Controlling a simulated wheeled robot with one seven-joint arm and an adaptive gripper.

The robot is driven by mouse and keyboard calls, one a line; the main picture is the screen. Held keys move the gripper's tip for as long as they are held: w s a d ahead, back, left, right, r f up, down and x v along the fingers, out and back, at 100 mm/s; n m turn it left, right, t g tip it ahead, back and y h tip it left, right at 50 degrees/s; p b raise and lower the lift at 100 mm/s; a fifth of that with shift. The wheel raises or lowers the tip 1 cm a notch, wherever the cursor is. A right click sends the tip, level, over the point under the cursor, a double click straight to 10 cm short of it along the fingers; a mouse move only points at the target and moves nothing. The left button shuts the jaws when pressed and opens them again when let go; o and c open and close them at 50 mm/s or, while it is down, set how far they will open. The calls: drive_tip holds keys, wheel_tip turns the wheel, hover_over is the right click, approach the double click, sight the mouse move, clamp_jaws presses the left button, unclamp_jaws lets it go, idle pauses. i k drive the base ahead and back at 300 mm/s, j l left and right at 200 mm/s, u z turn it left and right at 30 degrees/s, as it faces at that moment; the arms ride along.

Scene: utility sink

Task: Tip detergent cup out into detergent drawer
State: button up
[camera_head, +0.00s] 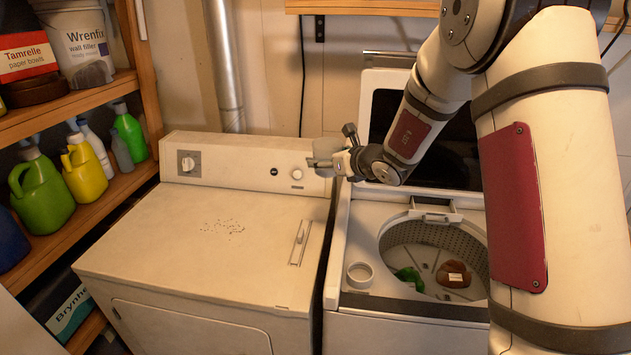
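A small white round cup (360,275), likely the detergent cup, stands upright with its open top up on the washer's top, left of the round tub opening. Its contents cannot be made out. A small pale drawer-like part with a dark slot (434,207), likely the detergent drawer, sits at the back rim of the tub opening. My gripper (324,158) is in the air above the gap between dryer and washer, pointing left, well above and behind the cup. Grey shapes overlap at its fingertips, so I cannot tell its opening or whether it holds anything.
The washer lid (385,104) stands open behind my arm. A green cloth (409,278) and a brown item (453,274) lie in the tub. Shelves at left hold several bottles.

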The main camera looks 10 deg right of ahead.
sight(425, 212)
drive_tip(key=k+l+z, duration=0.1)
drive_tip(key=l, duration=0.3)
drive_tip(key=k+l+z, duration=0.1)
drive_tip(key=l, duration=0.3)
drive_tip(key=k+l+z, duration=0.1)
drive_tip(key=k+l, duration=0.15)
drive_tip(key=l, duration=0.15)
